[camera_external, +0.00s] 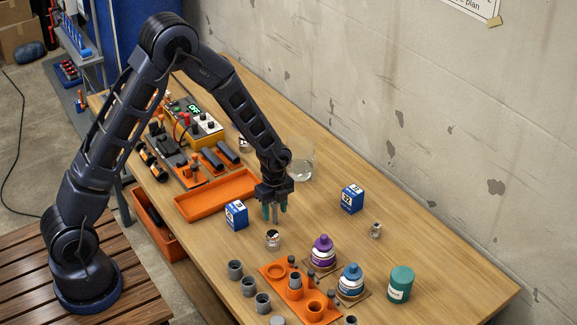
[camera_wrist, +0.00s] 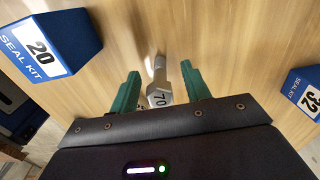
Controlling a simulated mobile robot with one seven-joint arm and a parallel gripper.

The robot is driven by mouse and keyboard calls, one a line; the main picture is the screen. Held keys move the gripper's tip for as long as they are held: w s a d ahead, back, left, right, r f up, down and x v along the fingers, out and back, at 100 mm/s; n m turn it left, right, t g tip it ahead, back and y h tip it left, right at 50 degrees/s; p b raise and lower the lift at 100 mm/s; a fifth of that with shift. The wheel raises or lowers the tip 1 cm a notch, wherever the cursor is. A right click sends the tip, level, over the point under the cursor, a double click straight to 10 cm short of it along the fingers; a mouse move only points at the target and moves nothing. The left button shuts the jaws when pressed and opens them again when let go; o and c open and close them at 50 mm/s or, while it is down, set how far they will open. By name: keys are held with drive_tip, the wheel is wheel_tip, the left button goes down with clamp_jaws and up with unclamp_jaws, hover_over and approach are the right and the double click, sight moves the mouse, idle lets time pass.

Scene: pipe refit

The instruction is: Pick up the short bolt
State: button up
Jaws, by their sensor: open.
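A grey metal bolt (camera_wrist: 158,95) with a hex head marked 70 shows between my gripper's fingers in the wrist view, its shank pointing away. I cannot tell from its size alone whether it is the short bolt. My gripper (camera_wrist: 160,74) is open, with one green finger on each side of the bolt and gaps visible. In the external view my gripper (camera_external: 274,211) points down over the table, and a grey shape, likely the same bolt, shows between the fingers. Whether the bolt touches the table is unclear.
A blue seal kit box marked 20 (camera_external: 236,215) stands close left of my gripper, another marked 32 (camera_external: 352,199) to the right. A small silver item (camera_external: 272,239) stands just in front. An orange tray (camera_external: 190,209) lies left, a glass jar (camera_external: 300,160) behind.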

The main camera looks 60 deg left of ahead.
wheel_tip(320, 180, down, 2)
clamp_jaws()
idle(0.3)
drive_tip(key=shift+r, duration=0.1)
